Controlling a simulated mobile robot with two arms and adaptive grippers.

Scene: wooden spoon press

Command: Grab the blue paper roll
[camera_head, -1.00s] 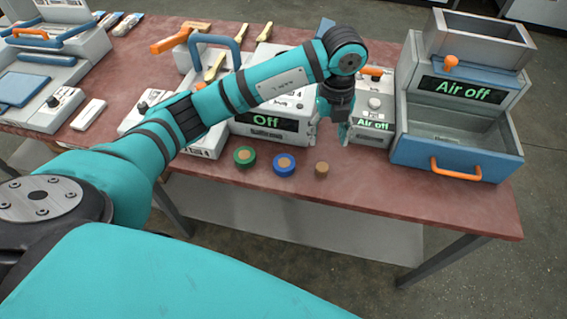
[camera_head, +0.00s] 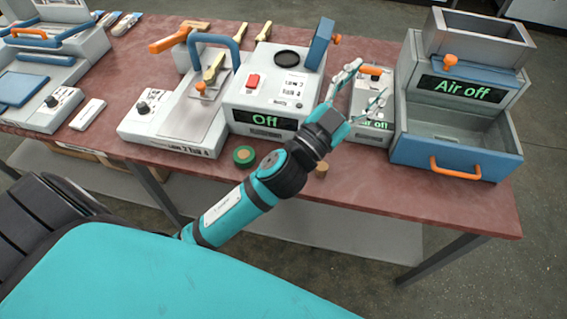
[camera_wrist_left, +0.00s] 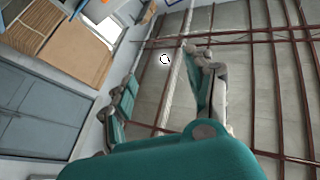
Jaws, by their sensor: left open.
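The blue paper roll is hidden in the head view now, where my left arm covers its place on the table's front edge. A green roll (camera_head: 244,156) stands to the left of my arm, partly beside it. A small plain brown roll (camera_head: 321,169) stands just right of the arm. My left gripper (camera_head: 369,82) is open and empty, with its fingers pointing up and to the right, above the small air box. In the left wrist view its two fingers (camera_wrist_left: 163,92) are spread apart with nothing between them. My right gripper is not in view.
A white machine reading "Off" (camera_head: 265,120) stands behind the rolls. A small air box (camera_head: 370,127) is close to the gripper. A larger blue and grey "Air off" machine (camera_head: 455,155) is at right. The red-brown tabletop (camera_head: 420,200) is bare along the front right.

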